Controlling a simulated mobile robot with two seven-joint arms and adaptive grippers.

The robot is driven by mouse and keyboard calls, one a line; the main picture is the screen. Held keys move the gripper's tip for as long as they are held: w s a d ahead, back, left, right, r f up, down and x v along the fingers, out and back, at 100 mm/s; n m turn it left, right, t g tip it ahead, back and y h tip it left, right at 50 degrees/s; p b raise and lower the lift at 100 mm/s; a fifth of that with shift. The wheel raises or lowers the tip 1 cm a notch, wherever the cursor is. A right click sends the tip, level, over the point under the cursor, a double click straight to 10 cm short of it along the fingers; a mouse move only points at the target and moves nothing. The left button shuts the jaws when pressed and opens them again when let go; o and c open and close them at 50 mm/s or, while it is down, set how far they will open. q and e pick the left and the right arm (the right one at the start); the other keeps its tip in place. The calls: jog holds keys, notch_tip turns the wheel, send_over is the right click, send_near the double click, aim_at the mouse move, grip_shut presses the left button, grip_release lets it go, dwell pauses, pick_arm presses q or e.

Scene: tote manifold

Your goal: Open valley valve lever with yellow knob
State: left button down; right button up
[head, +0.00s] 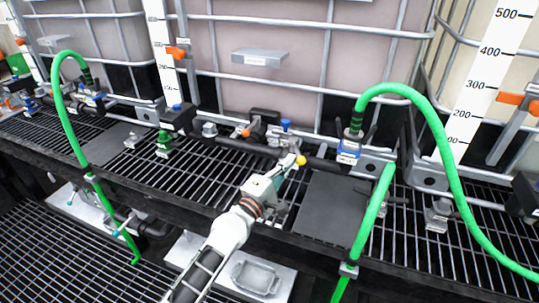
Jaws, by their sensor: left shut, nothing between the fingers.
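The yellow knob (301,160) shows as a small ball just past the tip of my left gripper (284,172). It is in front of the dark pipe, near the middle of the head view. My left gripper reaches up from the bottom of the picture and is shut with nothing held. Its tip is right beside the knob; I cannot tell whether they touch. The lever below the knob is mostly hidden by the gripper. My right gripper is not in view.
A blue-topped valve (286,124) and an orange knob (246,132) sit close behind. A green hose (441,150) arches on the right, another green hose (66,110) on the left. A grey plate (338,207) lies right of the gripper. Caged totes (270,60) stand behind.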

pick_arm(q)
jog(key=shift+d+r+p, duration=0.1)
jog(key=shift+d+p, duration=0.7)
jog(key=shift+d, duration=0.3)
jog(key=w+d, duration=0.3)
jog(key=d, duration=0.3)
jog(key=shift+w+d+r, duration=0.1)
jog(key=shift+w+r, duration=0.1)
dwell(0.3)
jog(key=v, duration=1.2)
jog(key=shift+f, duration=0.3)
jog(key=shift+s, duration=0.15)
